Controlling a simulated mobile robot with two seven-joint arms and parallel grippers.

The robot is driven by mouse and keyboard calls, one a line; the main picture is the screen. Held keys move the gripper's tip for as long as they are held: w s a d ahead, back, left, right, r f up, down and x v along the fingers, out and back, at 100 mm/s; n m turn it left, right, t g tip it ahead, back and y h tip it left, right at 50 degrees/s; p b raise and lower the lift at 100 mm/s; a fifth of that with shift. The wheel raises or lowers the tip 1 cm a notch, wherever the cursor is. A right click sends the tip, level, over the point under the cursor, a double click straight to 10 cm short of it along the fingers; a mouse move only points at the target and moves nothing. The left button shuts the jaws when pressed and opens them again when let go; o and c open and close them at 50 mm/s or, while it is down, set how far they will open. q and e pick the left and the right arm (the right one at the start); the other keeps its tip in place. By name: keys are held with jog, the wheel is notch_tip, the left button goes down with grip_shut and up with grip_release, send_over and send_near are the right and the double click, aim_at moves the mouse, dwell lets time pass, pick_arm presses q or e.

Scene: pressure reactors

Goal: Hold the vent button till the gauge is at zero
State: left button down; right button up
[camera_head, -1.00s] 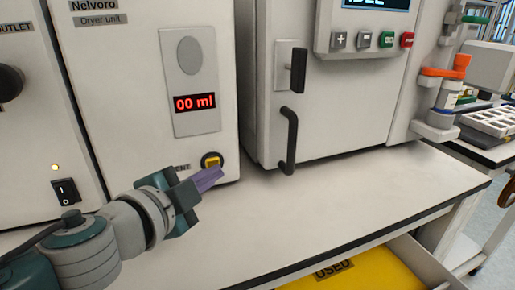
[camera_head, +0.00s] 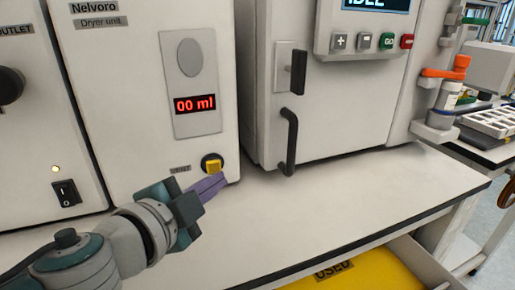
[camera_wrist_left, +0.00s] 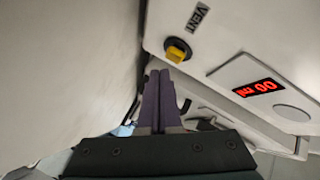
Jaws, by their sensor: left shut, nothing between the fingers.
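The vent button (camera_head: 213,167) is a yellow square in a dark round collar, low on the front of the dryer unit. The VENT label (camera_head: 180,169) is left of it. In the left wrist view, the button (camera_wrist_left: 176,52) shows uncovered beyond the fingertips (camera_wrist_left: 157,74), with a visible gap. The display (camera_wrist_left: 258,88) is at the right there. My right gripper is not in view.
A cabinet door with a dark handle (camera_head: 289,142) stands right of the dryer unit. A power switch (camera_head: 66,192) is at the left. The white bench top (camera_head: 330,205) is clear, with a yellow bin (camera_head: 370,270) below its front edge.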

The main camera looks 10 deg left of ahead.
pick_arm(q)
jog(key=shift+s+d, duration=0.65)
jog(key=shift+s, duration=0.35)
jog(key=shift+s+d, duration=0.65)
jog(key=shift+s, duration=0.3)
